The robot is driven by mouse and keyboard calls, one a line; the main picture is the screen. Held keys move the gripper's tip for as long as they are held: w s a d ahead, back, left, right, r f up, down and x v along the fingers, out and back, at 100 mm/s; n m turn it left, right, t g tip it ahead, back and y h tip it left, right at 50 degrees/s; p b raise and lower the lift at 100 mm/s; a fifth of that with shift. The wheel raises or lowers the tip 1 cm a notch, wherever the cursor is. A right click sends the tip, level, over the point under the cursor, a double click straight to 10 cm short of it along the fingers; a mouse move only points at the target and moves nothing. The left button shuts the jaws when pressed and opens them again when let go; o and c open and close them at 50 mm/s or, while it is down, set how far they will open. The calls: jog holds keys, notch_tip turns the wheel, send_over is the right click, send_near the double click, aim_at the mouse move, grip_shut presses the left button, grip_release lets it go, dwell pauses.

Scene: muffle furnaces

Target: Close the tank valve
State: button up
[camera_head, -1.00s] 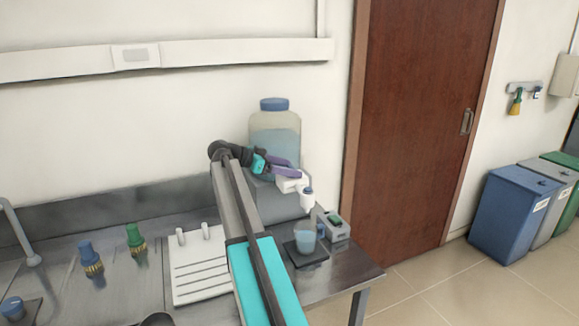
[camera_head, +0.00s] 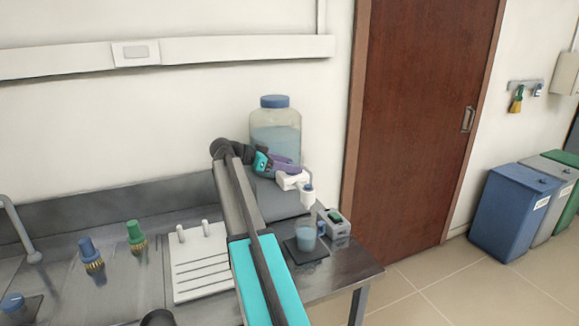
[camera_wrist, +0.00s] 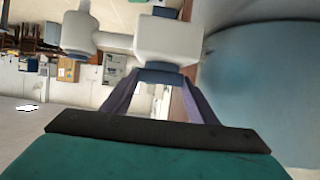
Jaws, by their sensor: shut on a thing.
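The tank (camera_head: 276,132) is a clear container with a blue lid and bluish liquid, raised on a grey stand at the back of the counter. Its white valve (camera_head: 292,181) sticks out low at the front, with a spout (camera_head: 308,195) to the right. A cup of bluish liquid (camera_head: 306,235) stands below the spout; I cannot tell whether liquid is running. My gripper (camera_head: 285,168) is at the valve. In the wrist view, the purple fingers of my gripper (camera_wrist: 160,85) are shut on the blue valve handle (camera_wrist: 158,74), beside the white valve body (camera_wrist: 166,38).
The cup stands on a dark pad (camera_head: 318,251) near the counter's right end, beside a small grey device (camera_head: 336,221). A white rack (camera_head: 195,270) and two brushes, blue (camera_head: 90,253) and green (camera_head: 136,235), stand to the left. The tank wall (camera_wrist: 255,90) is close beside my gripper.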

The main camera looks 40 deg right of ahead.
jog(key=shift+s+f+n+t+b, duration=0.1)
jog(key=shift+s+n+t+b, duration=0.1)
jog(key=shift+n+t+b, duration=0.15)
jog(key=n+t+b, duration=0.1)
jog(key=n+t+h+b, duration=0.1)
jog(key=n+t, duration=0.1)
jog(key=shift+s+a+f+b, duration=0.1)
jog(key=shift+s+b, duration=0.2)
jog(key=shift+b, duration=0.1)
jog(key=n+t+b, duration=0.1)
jog(key=n+t, duration=0.2)
jog(key=t, duration=0.1)
jog(key=shift+s, duration=0.2)
jog(key=shift+s+d+r+n+t+y+p, duration=0.15)
jog(key=shift+n+t+y+p, duration=0.45)
jog(key=shift+n+t, duration=0.6)
jog(key=shift+w+d+r+n+t+y+p, duration=0.1)
jog(key=shift+n+t+y+p, duration=0.3)
jog(key=shift+n+t+y, duration=0.5)
jog(key=shift+s+d+n+t+y+p, duration=0.15)
jog(key=shift+n+t+y+p, duration=0.55)
jog(key=shift+n+t, duration=0.75)
jog(key=shift+d+f+n+t+y+b, duration=0.15)
jog(key=shift+n+t+y+b, duration=0.55)
jog(key=shift+n+y, duration=0.4)
jog(key=shift+s+n+t+y+b, duration=0.1)
jog(key=shift+n+t+y+b, duration=0.5)
jog(key=shift+n+y+b, duration=0.5)
jog(key=o, duration=1)
